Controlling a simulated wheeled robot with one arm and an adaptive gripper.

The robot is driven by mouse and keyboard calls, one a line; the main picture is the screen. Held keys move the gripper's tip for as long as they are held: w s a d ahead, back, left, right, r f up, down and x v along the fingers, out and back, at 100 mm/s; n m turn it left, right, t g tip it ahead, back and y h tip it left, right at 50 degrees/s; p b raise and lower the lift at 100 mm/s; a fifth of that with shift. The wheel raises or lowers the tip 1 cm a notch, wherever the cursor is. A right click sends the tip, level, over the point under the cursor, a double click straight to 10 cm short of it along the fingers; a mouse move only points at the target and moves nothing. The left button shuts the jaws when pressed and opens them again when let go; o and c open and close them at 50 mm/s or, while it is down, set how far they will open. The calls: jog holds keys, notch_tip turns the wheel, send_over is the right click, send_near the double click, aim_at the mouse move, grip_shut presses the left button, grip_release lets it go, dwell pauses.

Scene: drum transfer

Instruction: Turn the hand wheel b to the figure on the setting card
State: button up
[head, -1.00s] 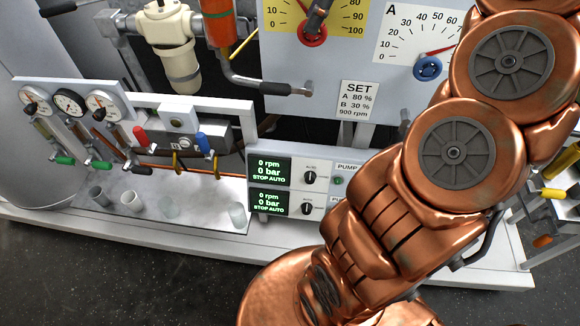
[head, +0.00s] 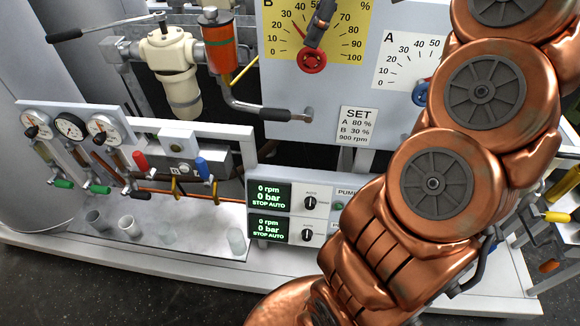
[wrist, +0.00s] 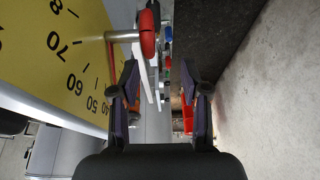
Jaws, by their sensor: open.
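The red hand wheel b (head: 312,61) sits at the lower middle of the yellow B dial (head: 350,50). Its thin red pointer leans up-left, roughly toward the 30; the exact reading is hard to tell. A dark grey part covers some of the wheel's upper side. The setting card (head: 357,126) reads A 80 %, B 30 %, 900 rpm. In the wrist view my gripper (wrist: 160,88) is open and empty. The red wheel (wrist: 149,30) shows edge-on on its stem ahead of the fingers, apart from them, with the yellow dial (wrist: 60,55) to the left.
The white A dial (head: 405,58) with its blue wheel (head: 420,92) is right of B, partly behind my arm. A dark-handled lever (head: 265,113) sticks out below B. Pump panels (head: 270,197), gauges (head: 70,127) and cups (head: 127,226) stand lower left.

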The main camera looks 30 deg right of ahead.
jog(key=s+a+f+m+g+h, duration=0.1)
jog(key=s+a+f, duration=0.25)
jog(key=a, duration=0.35)
jog(key=s+a+f+m+g, duration=0.1)
jog(key=s+a+f, duration=0.1)
jog(key=a+f, duration=0.3)
jog(key=s+a+f+m+g+h, duration=0.1)
jog(key=s+a+f+m, duration=0.1)
jog(key=s+f, duration=0.4)
jog(key=s+a+f+m+g+h, duration=0.1)
jog(key=s+a+f+m, duration=0.2)
jog(key=s+f, duration=0.4)
jog(key=shift+a+f+m, duration=0.2)
jog(key=shift+a+m, duration=0.15)
jog(key=shift+m, duration=0.35)
